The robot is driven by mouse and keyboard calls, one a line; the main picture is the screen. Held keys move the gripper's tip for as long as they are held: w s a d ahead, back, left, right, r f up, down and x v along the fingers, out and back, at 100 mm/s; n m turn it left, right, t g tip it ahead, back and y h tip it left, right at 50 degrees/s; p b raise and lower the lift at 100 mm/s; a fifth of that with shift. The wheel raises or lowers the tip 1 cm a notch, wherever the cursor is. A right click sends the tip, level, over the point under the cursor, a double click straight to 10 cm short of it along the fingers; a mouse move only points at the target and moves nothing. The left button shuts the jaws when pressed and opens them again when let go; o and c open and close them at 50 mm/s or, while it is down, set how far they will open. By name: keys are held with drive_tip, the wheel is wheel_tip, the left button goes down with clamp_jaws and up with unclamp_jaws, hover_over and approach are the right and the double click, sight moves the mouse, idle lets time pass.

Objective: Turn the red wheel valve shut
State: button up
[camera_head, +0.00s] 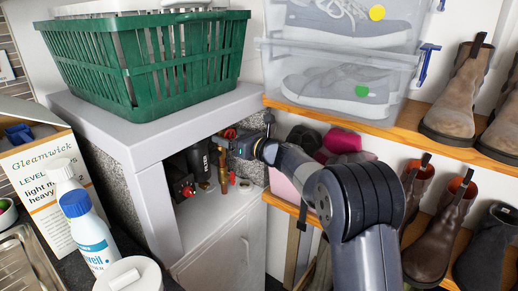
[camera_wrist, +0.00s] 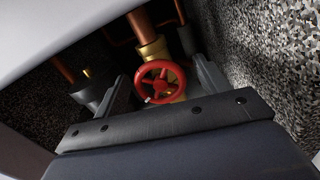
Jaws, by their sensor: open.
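The red wheel valve (camera_wrist: 161,83) is in the middle of the wrist view, a round spoked handwheel on a brass body with a copper pipe above. A small pale tip shows at its lower left rim. My gripper (camera_wrist: 161,70) is open, with one dark finger on each side of the wheel in the picture. No contact shows, and I cannot tell how deep the fingers reach. My gripper (camera_head: 224,146) points into the niche under the counter there.
A black filter cylinder (camera_head: 199,165) and a small red part (camera_head: 187,191) are beside the pipe. The grey counter (camera_head: 170,125) bears a green basket (camera_head: 150,62) above the niche. Speckled walls (camera_wrist: 270,70) close in the sides. A wooden boot shelf (camera_head: 390,129) stands right.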

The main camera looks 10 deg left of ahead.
drive_tip(key=n+p, duration=0.2)
drive_tip(key=n, duration=0.3)
drive_tip(key=b+v, duration=0.3)
drive_tip(key=v, duration=0.8)
drive_tip(key=shift+b, duration=0.3)
drive_tip(key=shift+a+f, duration=0.1)
